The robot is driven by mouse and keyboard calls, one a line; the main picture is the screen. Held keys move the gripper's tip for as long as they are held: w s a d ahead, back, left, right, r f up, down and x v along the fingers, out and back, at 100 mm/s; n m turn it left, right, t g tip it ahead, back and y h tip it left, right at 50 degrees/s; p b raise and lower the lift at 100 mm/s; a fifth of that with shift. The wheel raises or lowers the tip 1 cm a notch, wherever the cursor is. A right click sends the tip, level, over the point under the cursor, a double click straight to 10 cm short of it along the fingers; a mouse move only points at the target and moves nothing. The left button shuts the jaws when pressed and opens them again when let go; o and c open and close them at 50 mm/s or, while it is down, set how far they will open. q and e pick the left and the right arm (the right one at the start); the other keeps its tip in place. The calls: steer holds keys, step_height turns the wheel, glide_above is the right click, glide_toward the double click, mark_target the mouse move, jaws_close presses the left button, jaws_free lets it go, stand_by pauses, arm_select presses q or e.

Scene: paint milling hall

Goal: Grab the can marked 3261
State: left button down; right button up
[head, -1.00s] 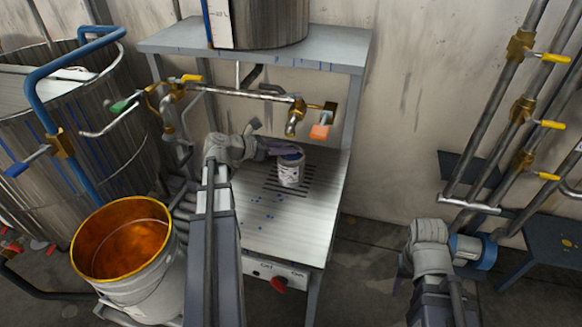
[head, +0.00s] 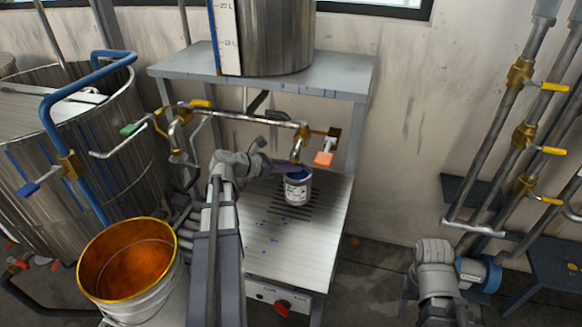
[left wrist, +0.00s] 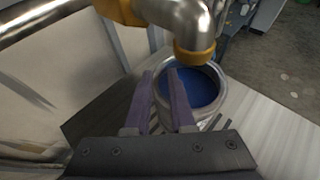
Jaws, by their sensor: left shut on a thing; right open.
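A small white can (head: 297,190) with a printed label and blue paint inside is upright at the slotted grate of the metal bench, under the tap. Its number is too small to read. My left gripper (head: 287,167) reaches it from the left at the rim. In the left wrist view, the can (left wrist: 219,101) is open at the top, and the purple fingers (left wrist: 160,82) are shut on its near rim, one finger over the blue inside. I cannot tell whether the can touches the grate. My right arm shows at the lower right; its fingers are hidden.
A shelf (head: 335,83) bearing a steel vessel is above. A bucket of orange paint (head: 130,285) stands at left. Valved pipes (head: 500,150) run at right.

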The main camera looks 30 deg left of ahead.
arm_select(q)
steer(key=s+a, duration=0.4)
steer(key=s, duration=0.3)
steer(key=s+a+r, duration=0.1)
steer(key=s+a, duration=0.4)
steer(key=s, duration=0.3)
steer(key=shift+s+a, duration=0.2)
steer(key=shift+s, duration=0.05)
